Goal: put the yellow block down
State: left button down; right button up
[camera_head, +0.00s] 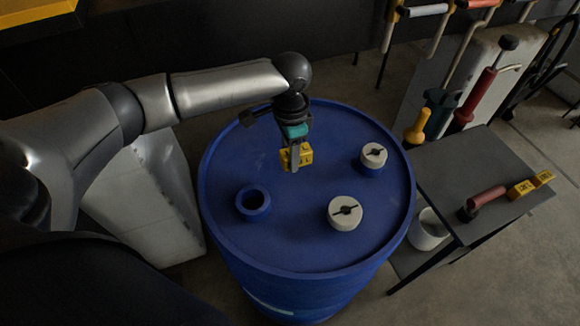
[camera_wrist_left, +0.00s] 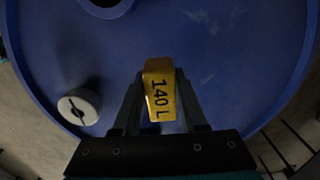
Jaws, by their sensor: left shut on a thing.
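The yellow block (camera_head: 303,156) is between the fingers of my left gripper (camera_head: 293,160), over the blue drum's lid (camera_head: 310,250). The drum lid (camera_wrist_left: 215,50) fills most of that view beneath the block. I cannot tell whether the block touches the lid. My right gripper is in neither view.
On the lid are an open blue bung ring (camera_head: 253,203), a pale cap (camera_head: 345,213) and another pale cap (camera_head: 373,156). A dark side table (camera_head: 470,165) stands at right with a red-handled tool (camera_head: 485,198) and yellow labelled blocks (camera_head: 530,185). The lid's back left is clear.

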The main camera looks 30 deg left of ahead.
pick_arm(q)
notch_tip(320, 180, down, 4)
jog(key=shift+r+b, duration=0.1)
jog(key=shift+b, duration=0.4)
jog(key=shift+f, duration=0.3)
jog(key=shift+c, duration=2.2)
grip_release()
notch_tip(320, 180, up, 12)
jog(key=p, duration=0.3)
jog(key=shift+r, duration=0.2)
